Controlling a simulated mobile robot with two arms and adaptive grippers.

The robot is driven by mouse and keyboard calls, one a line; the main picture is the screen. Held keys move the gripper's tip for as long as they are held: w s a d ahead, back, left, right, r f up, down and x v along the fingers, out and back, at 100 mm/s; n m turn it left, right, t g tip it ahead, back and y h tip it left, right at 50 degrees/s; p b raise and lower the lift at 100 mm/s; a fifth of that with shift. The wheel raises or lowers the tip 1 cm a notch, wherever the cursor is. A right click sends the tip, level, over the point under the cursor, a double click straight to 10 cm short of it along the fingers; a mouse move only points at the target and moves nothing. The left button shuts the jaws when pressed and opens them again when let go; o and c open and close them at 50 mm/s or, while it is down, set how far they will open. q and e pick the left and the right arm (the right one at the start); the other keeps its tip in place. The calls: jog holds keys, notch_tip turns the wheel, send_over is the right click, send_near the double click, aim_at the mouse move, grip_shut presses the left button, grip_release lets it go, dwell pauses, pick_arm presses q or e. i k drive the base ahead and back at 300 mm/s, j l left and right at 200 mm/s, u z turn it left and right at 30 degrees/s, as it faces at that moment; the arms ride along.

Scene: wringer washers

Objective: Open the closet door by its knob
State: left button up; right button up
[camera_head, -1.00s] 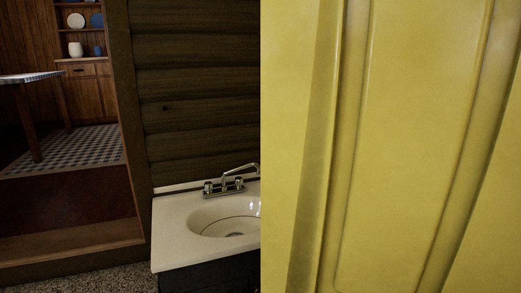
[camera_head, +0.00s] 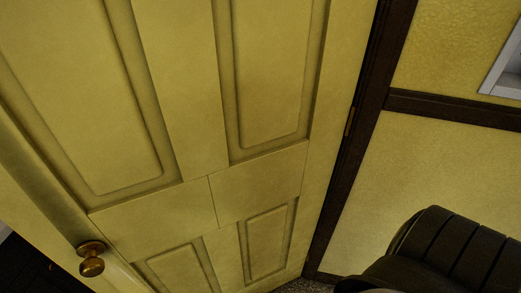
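A yellow panelled door (camera_head: 190,120) fills most of the head view, seen close and at a slant. A round brass knob (camera_head: 92,264) is on its left side, low in the picture. The hinge side runs along a dark brown frame at the right, where a hinge shows. Neither of my grippers shows in the head view, and nothing is seen touching the knob.
A yellow wall with a dark brown rail (camera_head: 450,107) is to the right of the door. A black, rounded, ribbed object (camera_head: 445,255) fills the lower right corner. A dark area lies beyond the door's lower left side.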

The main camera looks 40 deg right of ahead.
aim_at(199, 142)
jog(key=z, duration=0.7)
jog(key=i+j+u, duration=0.1)
jog(key=j+u, duration=0.35)
jog(key=j, duration=0.75)
